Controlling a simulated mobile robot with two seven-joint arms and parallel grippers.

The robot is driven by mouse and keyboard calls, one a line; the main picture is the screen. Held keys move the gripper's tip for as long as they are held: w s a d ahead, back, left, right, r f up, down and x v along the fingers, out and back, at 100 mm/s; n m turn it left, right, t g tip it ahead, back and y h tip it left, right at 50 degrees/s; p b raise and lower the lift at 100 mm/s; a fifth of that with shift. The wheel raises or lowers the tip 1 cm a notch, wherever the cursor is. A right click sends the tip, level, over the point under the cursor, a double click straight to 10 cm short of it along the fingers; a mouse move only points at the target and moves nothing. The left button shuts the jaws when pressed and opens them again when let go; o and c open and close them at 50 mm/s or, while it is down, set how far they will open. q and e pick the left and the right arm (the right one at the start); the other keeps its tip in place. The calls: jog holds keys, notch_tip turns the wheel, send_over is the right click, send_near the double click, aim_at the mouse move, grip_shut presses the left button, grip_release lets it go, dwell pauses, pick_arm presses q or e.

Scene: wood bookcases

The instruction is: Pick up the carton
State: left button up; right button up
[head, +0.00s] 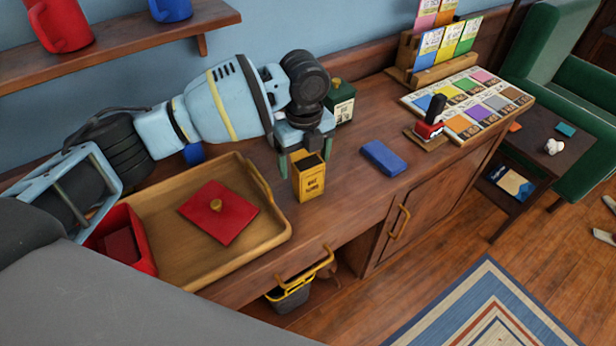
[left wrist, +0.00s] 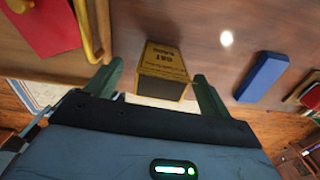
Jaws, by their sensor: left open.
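The yellow carton (head: 309,184) with dark lettering stands upright on the wooden counter, just right of the tray. It also shows in the left wrist view (left wrist: 163,70), top centre, between my fingers. My left gripper (head: 305,166) is open and points down at the carton, with one green finger on either side of it. In the left wrist view the left gripper (left wrist: 158,72) shows a gap between each finger and the carton. My right gripper is not in view.
A green canister (head: 341,102) stands behind. A stamp (head: 430,122) and a colour board (head: 525,98) are farther right.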

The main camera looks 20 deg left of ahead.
aim_at(308, 177)
pick_arm(q)
jog(key=shift+s+d+f, duration=0.1)
jog(key=shift+d+f, duration=0.1)
jog(key=shift+f, duration=1.15)
jog(key=shift+d+f, duration=0.15)
jog(key=shift+f, duration=1.15)
jog(key=c, duration=1)
jog(key=shift+c, duration=0.2)
jog(key=shift+r, duration=0.1)
notch_tip(308, 177, up, 10)
jog(key=shift+f, duration=0.1)
